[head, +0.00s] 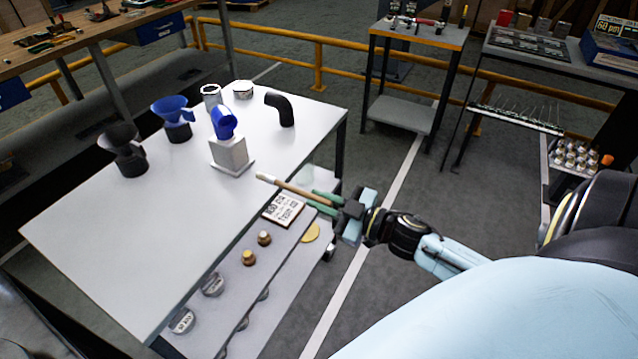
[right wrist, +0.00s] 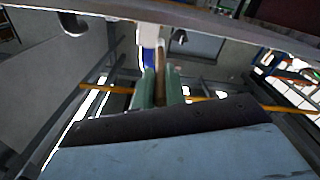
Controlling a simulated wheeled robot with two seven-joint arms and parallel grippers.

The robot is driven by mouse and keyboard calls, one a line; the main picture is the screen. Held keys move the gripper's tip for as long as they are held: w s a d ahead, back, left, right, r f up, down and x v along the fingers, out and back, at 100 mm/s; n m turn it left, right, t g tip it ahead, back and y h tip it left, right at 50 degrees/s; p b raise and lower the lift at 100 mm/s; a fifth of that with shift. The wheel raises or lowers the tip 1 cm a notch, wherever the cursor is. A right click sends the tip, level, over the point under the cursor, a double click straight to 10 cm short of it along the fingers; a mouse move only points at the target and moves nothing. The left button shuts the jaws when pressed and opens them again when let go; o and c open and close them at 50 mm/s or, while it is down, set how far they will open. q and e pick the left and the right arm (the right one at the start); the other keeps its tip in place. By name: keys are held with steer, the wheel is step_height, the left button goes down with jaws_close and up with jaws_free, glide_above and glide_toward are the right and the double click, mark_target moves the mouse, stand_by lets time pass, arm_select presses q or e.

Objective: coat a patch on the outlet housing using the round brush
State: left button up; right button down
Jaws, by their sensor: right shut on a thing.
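My right gripper (head: 311,198) has green fingers and is shut on the round brush (head: 285,186), a thin wooden handle with a pale tip pointing left. The brush is over the right edge of the white table. The outlet housing, which I take to be the blue elbow piece (head: 224,121), sits on a white block. The brush tip is apart from it, to its lower right. The right wrist view shows the brush handle (right wrist: 160,65) between the fingers, with the blue piece (right wrist: 149,58) beyond, upside down. My left gripper is not in view.
A printed card (head: 284,210) and several small lidded items lie along the near right side.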

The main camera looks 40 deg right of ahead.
mark_target(299, 193)
steer(key=b+x, duration=0.1)
steer(key=x, duration=0.3)
steer(key=shift+w, duration=0.1)
steer(key=shift+w+a, duration=0.25)
steer(key=shift+w, duration=0.3)
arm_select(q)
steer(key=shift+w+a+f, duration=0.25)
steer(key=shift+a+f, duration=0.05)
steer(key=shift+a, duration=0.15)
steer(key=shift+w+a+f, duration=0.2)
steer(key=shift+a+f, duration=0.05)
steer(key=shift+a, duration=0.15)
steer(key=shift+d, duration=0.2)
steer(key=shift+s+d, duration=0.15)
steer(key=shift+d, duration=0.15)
arm_select(e)
steer(key=shift+w+a, duration=0.1)
steer(key=shift+w, duration=0.05)
